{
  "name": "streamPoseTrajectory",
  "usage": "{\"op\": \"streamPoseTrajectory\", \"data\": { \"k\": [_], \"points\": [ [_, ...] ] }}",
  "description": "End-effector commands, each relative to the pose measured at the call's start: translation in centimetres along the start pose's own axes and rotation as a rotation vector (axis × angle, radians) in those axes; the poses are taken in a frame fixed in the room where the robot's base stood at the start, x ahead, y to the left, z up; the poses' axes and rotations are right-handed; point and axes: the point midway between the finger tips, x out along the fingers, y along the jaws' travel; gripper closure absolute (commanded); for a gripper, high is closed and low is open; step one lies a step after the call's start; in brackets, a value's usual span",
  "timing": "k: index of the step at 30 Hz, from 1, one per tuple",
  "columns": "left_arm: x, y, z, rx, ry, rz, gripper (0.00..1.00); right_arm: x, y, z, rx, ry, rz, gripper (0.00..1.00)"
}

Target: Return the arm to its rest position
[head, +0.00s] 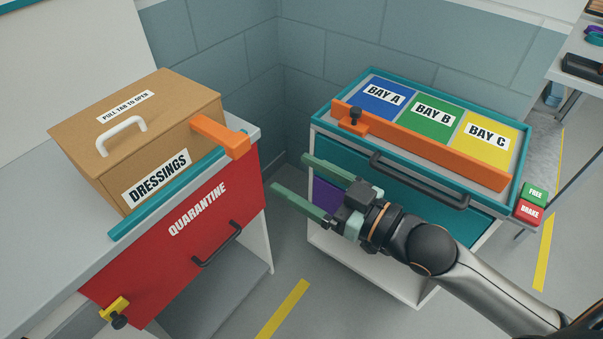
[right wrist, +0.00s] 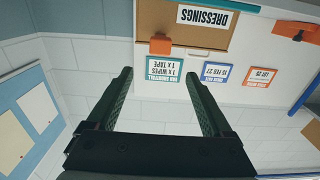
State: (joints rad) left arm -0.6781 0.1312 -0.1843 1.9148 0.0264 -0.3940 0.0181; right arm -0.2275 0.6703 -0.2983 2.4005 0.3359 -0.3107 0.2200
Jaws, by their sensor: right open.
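My right gripper (head: 290,174) reaches in from the lower right in the head view. It is open and empty, its two green fingers pointing left in the gap between the left counter and the bay cart. In the right wrist view its fingers (right wrist: 158,76) stand wide apart with nothing between them. The arm behind it stretches to the lower right corner. It lies in front of the cart's lower front and hides part of it. My left gripper is not in view.
The cardboard DRESSINGS box (head: 150,140) stands shut on the left counter (head: 50,220), above the red QUARANTINE drawer (head: 180,250). The bay cart (head: 400,185) has blue, green and yellow bays behind an orange bar (head: 430,150). Floor between them is clear. Cards (right wrist: 178,69) show upside down in the wrist view.

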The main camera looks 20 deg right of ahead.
Motion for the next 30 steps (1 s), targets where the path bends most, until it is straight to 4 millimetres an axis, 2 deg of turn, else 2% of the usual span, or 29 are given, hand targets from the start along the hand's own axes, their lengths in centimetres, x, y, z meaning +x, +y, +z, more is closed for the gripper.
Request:
{"op": "streamPoseTrajectory", "data": {
  "k": [7, 10, 11, 13, 16, 18, 21, 25, 30],
  "points": [
    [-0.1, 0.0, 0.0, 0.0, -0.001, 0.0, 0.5, 0.0, 0.1, 0.2, 0.002, -0.004, 0.004, 0.15],
    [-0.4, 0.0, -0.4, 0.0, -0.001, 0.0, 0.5, 0.0, 0.8, 1.8, 0.019, -0.041, 0.044, 0.15],
    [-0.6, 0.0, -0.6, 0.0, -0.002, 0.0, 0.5, -0.1, 1.2, 2.9, 0.03, -0.065, 0.067, 0.15],
    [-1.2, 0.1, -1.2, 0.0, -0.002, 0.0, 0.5, -0.7, 2.1, 6.3, 0.059, -0.141, 0.133, 0.15],
    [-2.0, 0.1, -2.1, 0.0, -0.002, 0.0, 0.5, -2.8, 2.6, 12.8, 0.107, -0.291, 0.236, 0.15],
    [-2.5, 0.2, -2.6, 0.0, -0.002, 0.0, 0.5, -4.8, 2.0, 17.1, 0.135, -0.398, 0.291, 0.15],
    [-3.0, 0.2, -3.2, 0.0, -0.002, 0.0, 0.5, -7.9, 0.5, 22.2, 0.169, -0.536, 0.343, 0.15],
    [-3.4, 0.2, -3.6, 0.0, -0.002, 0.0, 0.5, -11.1, -1.6, 26.4, 0.197, -0.66, 0.376, 0.15],
    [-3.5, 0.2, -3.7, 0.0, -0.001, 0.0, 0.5, -12.6, -2.9, 28.2, 0.207, -0.72, 0.386, 0.15]
  ]
}}
